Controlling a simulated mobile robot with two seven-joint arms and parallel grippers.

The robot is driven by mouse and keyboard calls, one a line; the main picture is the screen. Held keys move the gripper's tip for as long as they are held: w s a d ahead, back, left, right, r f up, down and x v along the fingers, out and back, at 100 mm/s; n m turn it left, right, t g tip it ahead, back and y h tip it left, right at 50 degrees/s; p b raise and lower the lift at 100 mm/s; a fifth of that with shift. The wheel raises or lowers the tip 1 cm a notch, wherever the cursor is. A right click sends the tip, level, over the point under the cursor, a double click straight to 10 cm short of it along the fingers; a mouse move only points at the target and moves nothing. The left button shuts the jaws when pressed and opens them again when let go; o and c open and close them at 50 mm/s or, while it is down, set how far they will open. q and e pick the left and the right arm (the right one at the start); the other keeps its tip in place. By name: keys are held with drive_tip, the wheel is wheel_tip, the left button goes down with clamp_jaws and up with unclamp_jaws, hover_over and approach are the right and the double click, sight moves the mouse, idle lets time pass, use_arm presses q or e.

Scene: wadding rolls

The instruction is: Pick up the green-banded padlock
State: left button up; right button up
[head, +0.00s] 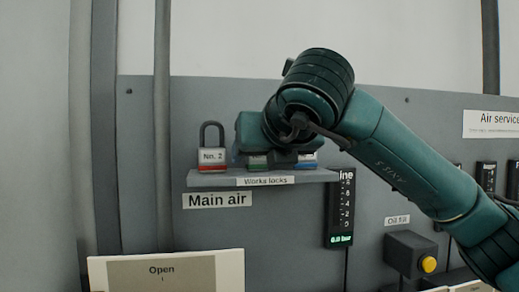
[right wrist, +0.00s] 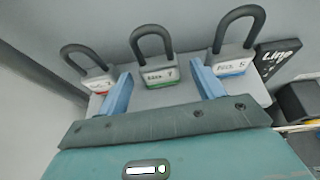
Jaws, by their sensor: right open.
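The green-banded padlock (right wrist: 160,73) stands upright, shackle up, in the middle of three padlocks in the right wrist view. In the right wrist view my right gripper (right wrist: 160,90) is open, with one blue finger on each side of the green-banded padlock. It does not grip it. Whether the fingers touch it I cannot tell. My left gripper is not in view.
The shelf (head: 215,180) labelled "Works locks" holds a red-banded padlock (head: 212,158) on the left and a blue-banded padlock (right wrist: 232,62) on the right, close to the fingers. A pressure display (head: 340,215) hangs right of the shelf.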

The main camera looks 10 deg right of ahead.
drive_tip(key=shift+w+f, duration=0.2)
drive_tip(key=shift+w, duration=0.4)
drive_tip(key=shift+c, duration=0.6)
drive_tip(key=c, duration=1)
